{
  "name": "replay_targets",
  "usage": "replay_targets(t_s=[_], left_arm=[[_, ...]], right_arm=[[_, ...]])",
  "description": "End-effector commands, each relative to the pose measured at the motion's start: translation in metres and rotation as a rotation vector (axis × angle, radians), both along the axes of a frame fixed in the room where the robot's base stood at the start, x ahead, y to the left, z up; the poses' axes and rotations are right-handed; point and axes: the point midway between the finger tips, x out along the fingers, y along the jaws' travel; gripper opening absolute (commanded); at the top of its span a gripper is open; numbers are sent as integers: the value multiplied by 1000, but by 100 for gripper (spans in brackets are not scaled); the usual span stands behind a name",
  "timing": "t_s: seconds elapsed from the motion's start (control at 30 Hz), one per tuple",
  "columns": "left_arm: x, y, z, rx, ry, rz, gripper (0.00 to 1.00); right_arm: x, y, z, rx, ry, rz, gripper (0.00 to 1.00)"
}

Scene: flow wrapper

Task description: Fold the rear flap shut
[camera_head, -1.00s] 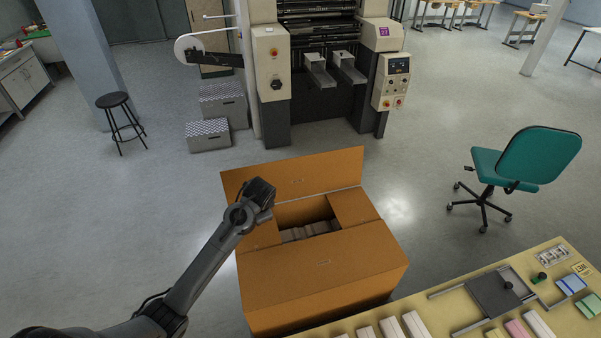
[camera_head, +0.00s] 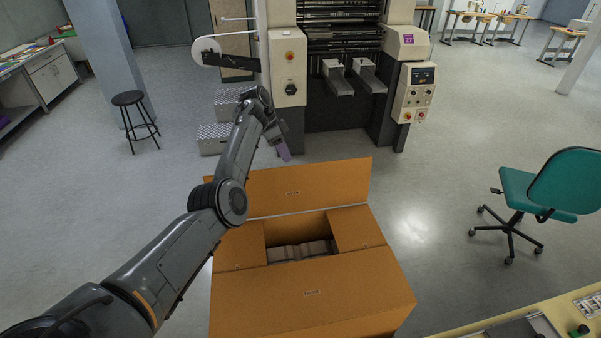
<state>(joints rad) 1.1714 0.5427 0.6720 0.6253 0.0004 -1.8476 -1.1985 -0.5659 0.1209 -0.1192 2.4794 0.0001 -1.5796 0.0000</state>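The large brown cardboard box (camera_head: 375,322) stands open at the bottom centre. Its rear flap (camera_head: 325,188) is up and leans back, away from the opening. The left side flap (camera_head: 240,247) and right side flap (camera_head: 357,228) lie folded inward, and the front flap (camera_head: 345,288) lies over the front part. Brownish packs (camera_head: 300,250) show through the gap between them. My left arm reaches over the box's left side. My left gripper (camera_head: 284,153) hangs near the rear flap's top edge; its purple-grey tip shows, but the finger gap cannot be made out. My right gripper is out of view.
The wrapping machine (camera_head: 292,70) stands behind the box, with grey patterned steps (camera_head: 213,138) at its left. A black stool (camera_head: 135,115) is at left, a teal chair (camera_head: 560,185) at right. A beige table (camera_head: 480,325) edges in at bottom right.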

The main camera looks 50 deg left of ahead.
Motion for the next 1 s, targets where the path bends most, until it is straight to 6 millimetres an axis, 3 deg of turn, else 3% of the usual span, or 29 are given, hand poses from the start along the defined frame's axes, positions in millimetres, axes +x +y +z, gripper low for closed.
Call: replay_targets(t_s=[0.5,0.7,1.0], left_arm=[[20,-25,-71,0,2,3,31],[23,-30,-84,0,2,1,31],[24,-30,-86,1,1,3,31]], right_arm=[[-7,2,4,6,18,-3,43],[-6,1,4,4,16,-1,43],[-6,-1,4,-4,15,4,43]])
